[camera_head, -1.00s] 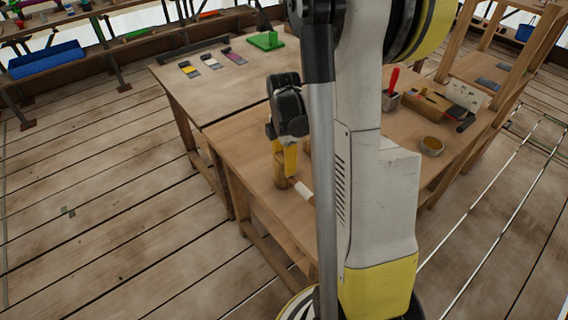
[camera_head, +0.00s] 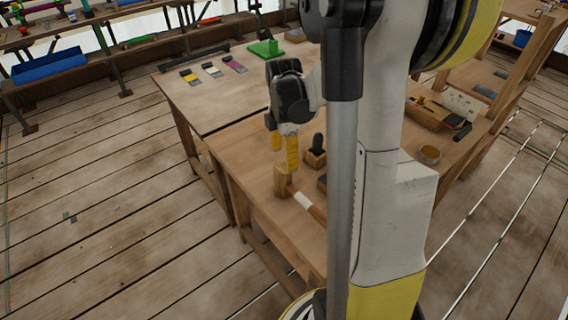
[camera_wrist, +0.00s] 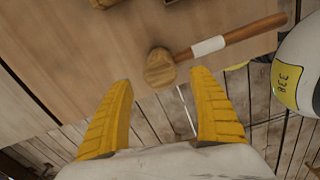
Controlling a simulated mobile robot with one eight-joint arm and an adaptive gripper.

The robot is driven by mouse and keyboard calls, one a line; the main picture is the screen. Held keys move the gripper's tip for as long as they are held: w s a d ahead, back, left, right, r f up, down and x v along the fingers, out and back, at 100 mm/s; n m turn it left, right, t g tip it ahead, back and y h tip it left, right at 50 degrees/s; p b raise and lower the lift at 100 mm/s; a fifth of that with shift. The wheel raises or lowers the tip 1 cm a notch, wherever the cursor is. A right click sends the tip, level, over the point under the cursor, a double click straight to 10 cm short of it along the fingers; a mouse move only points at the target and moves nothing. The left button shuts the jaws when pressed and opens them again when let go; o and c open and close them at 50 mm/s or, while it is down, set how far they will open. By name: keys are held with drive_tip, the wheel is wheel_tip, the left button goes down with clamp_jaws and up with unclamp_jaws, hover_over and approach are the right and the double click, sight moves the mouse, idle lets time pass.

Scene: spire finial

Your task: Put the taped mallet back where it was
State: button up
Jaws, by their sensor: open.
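The taped mallet (camera_head: 283,181) lies on the near end of the wooden workbench (camera_head: 240,146). It has a wooden head and a brown handle with a white tape band (camera_head: 302,199); my arm hides the rest of the handle in the head view. In the wrist view the mallet head (camera_wrist: 159,69) sits just beyond and between my fingertips, with the handle running up to the right. My gripper (camera_head: 284,152) is open, with yellow fingers pointing down above the mallet head. In the wrist view my gripper (camera_wrist: 163,82) has nothing between its fingers.
A dark-handled tool in a wooden block (camera_head: 316,154) stands close right of the mallet. Three paint-marked cards (camera_head: 211,70) and a green piece (camera_head: 265,48) lie on the far bench.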

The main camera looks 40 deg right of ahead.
drive_tip(key=s+a+r+m+t+p, duration=0.1)
drive_tip(key=s+a+r+m+t, duration=0.2)
drive_tip(key=a+r+m, duration=0.6)
drive_tip(key=s+a+r+m+t, duration=0.2)
drive_tip(key=s+a+m, duration=0.1)
drive_tip(key=a, duration=0.3)
drive_tip(key=s+a+r+m+t, duration=0.2)
drive_tip(key=s+a+r+m, duration=0.1)
drive_tip(key=a, duration=0.4)
drive_tip(key=shift+w, duration=0.1)
